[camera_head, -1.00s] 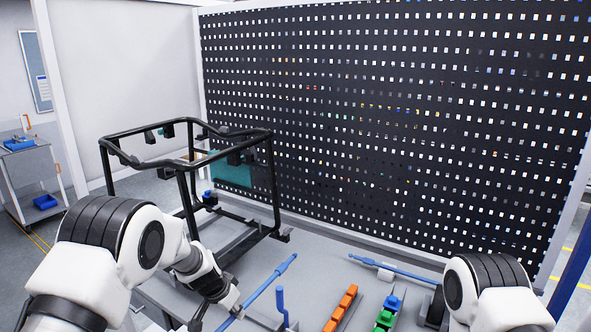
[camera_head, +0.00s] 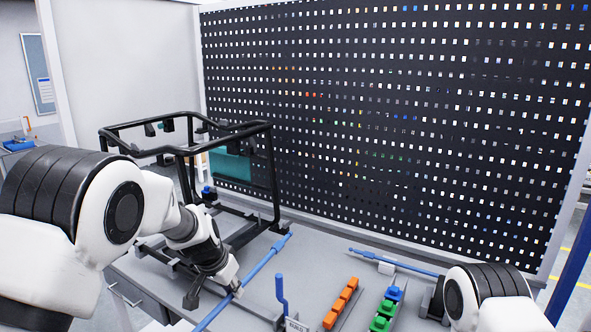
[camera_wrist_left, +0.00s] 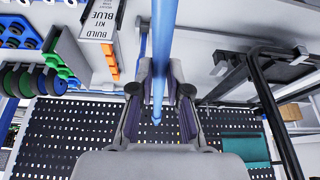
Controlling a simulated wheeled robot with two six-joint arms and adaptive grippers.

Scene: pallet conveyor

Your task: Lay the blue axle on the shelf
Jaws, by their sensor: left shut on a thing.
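A long blue axle (camera_head: 259,270) lies slantwise across the near part of the grey table area in the head view, its far tip near the black frame's foot. My left gripper (camera_head: 236,289) is shut on this axle. In the left wrist view the axle (camera_wrist_left: 163,50) runs between the fingers of the gripper (camera_wrist_left: 160,85). A second blue axle (camera_head: 395,262) rests on a small light support at the back right. My right arm shows at the lower right, but its gripper is not visible. I cannot make out which surface is the shelf.
A black tubular frame (camera_head: 190,140) stands on the grey table (camera_head: 330,260) behind my left arm. Orange blocks (camera_head: 341,303), green blocks (camera_head: 384,314) and a blue upright handle (camera_head: 281,291) stand at the front. A black perforated panel (camera_head: 400,130) closes the back.

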